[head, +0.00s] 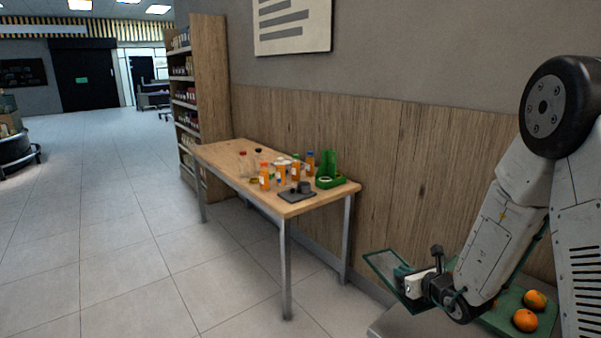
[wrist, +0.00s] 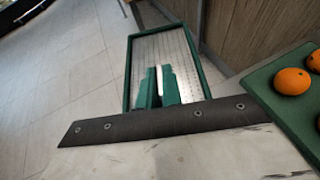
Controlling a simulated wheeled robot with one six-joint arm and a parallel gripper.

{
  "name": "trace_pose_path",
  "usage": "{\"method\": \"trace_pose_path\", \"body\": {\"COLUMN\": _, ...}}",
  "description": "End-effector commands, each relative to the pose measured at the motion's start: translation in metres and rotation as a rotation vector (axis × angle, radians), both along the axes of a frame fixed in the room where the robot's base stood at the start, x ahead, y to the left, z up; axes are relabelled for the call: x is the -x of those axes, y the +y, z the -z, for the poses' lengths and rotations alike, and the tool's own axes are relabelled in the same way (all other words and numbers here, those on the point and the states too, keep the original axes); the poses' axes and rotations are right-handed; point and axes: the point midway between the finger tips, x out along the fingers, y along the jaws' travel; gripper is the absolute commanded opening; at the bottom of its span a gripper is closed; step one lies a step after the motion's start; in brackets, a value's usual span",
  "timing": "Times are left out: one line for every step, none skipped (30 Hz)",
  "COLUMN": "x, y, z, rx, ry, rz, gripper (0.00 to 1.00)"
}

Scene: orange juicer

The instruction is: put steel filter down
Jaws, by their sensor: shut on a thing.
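The steel filter is a flat rectangular panel with a dark green frame and a pale metal middle. It shows in the head view (head: 384,264) and in the wrist view (wrist: 192,52). My gripper (head: 408,274) is shut on the near edge of the filter. In the wrist view my green fingers (wrist: 160,88) close on it at the middle of its near side. The filter is held out beyond the edge of a pale counter (wrist: 210,155), tilted in the head view.
A green tray with oranges (head: 525,320) lies on the counter at the lower right. A wooden table (head: 228,165) with bottles, a green box and a dark scale stands by the wall. A shelf (head: 208,90) stands behind it. The tiled floor at left is clear.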

Motion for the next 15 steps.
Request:
{"method": "trace_pose_path", "body": {"x": -0.004, "y": 0.001, "z": -0.018, "rx": 0.001, "ry": -0.009, "rz": 0.015, "gripper": 0.0}}
{"method": "trace_pose_path", "body": {"x": -0.005, "y": 0.002, "z": -0.027, "rx": 0.001, "ry": -0.008, "rz": 0.022, "gripper": 0.0}}
{"method": "trace_pose_path", "body": {"x": -0.007, "y": 0.003, "z": -0.039, "rx": 0.003, "ry": -0.008, "rz": 0.031, "gripper": 0.0}}
{"method": "trace_pose_path", "body": {"x": -0.008, "y": 0.004, "z": -0.047, "rx": 0.002, "ry": -0.008, "rz": 0.036, "gripper": 0.0}}
{"method": "trace_pose_path", "body": {"x": -0.009, "y": 0.005, "z": -0.054, "rx": 0.002, "ry": -0.007, "rz": 0.041, "gripper": 0.0}}
{"method": "trace_pose_path", "body": {"x": -0.01, "y": 0.006, "z": -0.063, "rx": 0.001, "ry": -0.007, "rz": 0.042, "gripper": 0.0}}
{"method": "trace_pose_path", "body": {"x": -0.011, "y": 0.008, "z": -0.069, "rx": 0.001, "ry": -0.005, "rz": 0.042, "gripper": 0.0}}
{"method": "trace_pose_path", "body": {"x": -0.011, "y": 0.009, "z": -0.075, "rx": 0.001, "ry": -0.006, "rz": 0.04, "gripper": 0.0}}
{"method": "trace_pose_path", "body": {"x": -0.012, "y": 0.011, "z": -0.08, "rx": 0.001, "ry": -0.004, "rz": 0.039, "gripper": 0.0}}
{"method": "trace_pose_path", "body": {"x": -0.013, "y": 0.013, "z": -0.084, "rx": 0.0, "ry": -0.004, "rz": 0.036, "gripper": 0.0}}
{"method": "trace_pose_path", "body": {"x": -0.013, "y": 0.014, "z": -0.087, "rx": 0.0, "ry": -0.003, "rz": 0.035, "gripper": 0.0}}
{"method": "trace_pose_path", "body": {"x": -0.013, "y": 0.015, "z": -0.089, "rx": 0.001, "ry": -0.001, "rz": 0.032, "gripper": 0.0}}
{"method": "trace_pose_path", "body": {"x": -0.013, "y": 0.016, "z": -0.09, "rx": 0.001, "ry": -0.001, "rz": 0.031, "gripper": 0.0}}
{"method": "trace_pose_path", "body": {"x": -0.013, "y": 0.016, "z": -0.091, "rx": 0.0, "ry": 0.001, "rz": 0.029, "gripper": 0.0}}
{"method": "trace_pose_path", "body": {"x": -0.013, "y": 0.016, "z": -0.092, "rx": -0.001, "ry": 0.003, "rz": 0.029, "gripper": 0.0}}
